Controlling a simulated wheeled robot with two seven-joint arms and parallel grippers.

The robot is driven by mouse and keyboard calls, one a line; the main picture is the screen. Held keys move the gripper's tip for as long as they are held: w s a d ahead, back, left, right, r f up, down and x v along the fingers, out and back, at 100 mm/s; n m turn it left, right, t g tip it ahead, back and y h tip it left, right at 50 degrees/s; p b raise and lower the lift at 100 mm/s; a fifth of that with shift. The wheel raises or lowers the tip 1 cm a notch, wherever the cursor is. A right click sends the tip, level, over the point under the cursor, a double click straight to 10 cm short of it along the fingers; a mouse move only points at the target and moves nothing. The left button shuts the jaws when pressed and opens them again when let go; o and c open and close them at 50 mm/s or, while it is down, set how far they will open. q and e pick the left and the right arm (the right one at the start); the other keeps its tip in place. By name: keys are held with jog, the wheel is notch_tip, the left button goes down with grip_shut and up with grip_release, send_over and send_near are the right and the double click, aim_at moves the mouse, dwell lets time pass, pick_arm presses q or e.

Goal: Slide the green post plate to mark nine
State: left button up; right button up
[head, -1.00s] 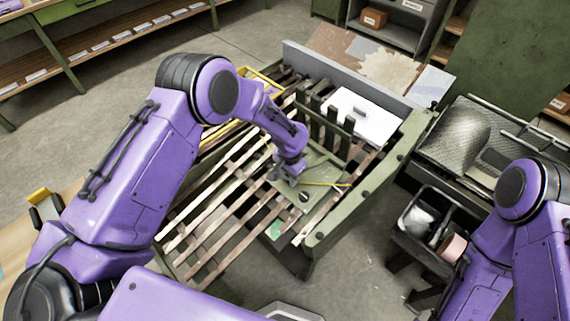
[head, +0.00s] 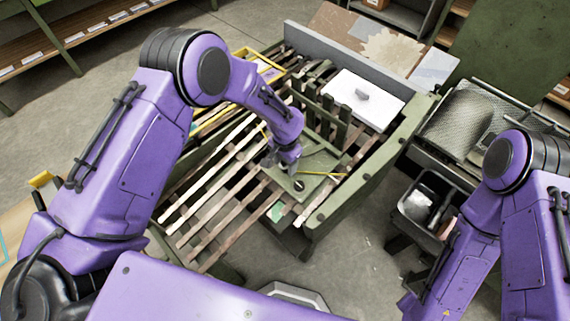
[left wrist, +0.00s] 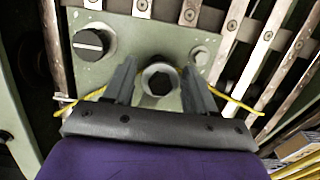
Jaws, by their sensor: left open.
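The green post plate (head: 309,178) lies on the slatted bench in the head view, with green upright posts (head: 322,112) behind it. In the left wrist view the plate (left wrist: 120,42) carries a black knob (left wrist: 90,42) at its left and a round post with a dark hexagonal centre (left wrist: 160,80). My left gripper (left wrist: 160,85) is open, with one finger on each side of that round post; I cannot tell whether they touch it. In the head view my left gripper (head: 287,166) is over the plate, its fingers mostly hidden. I cannot make out mark nine.
A white plate with a grey handle (head: 366,100) lies at the back of the bench. A yellow-edged tray (head: 257,68) is behind my left arm. A black bin (head: 425,200) stands at right.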

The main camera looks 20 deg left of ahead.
pick_arm(q)
notch_tip(320, 180, up, 9)
jog(key=shift+r+b, duration=0.2)
jog(key=shift+b, duration=0.3)
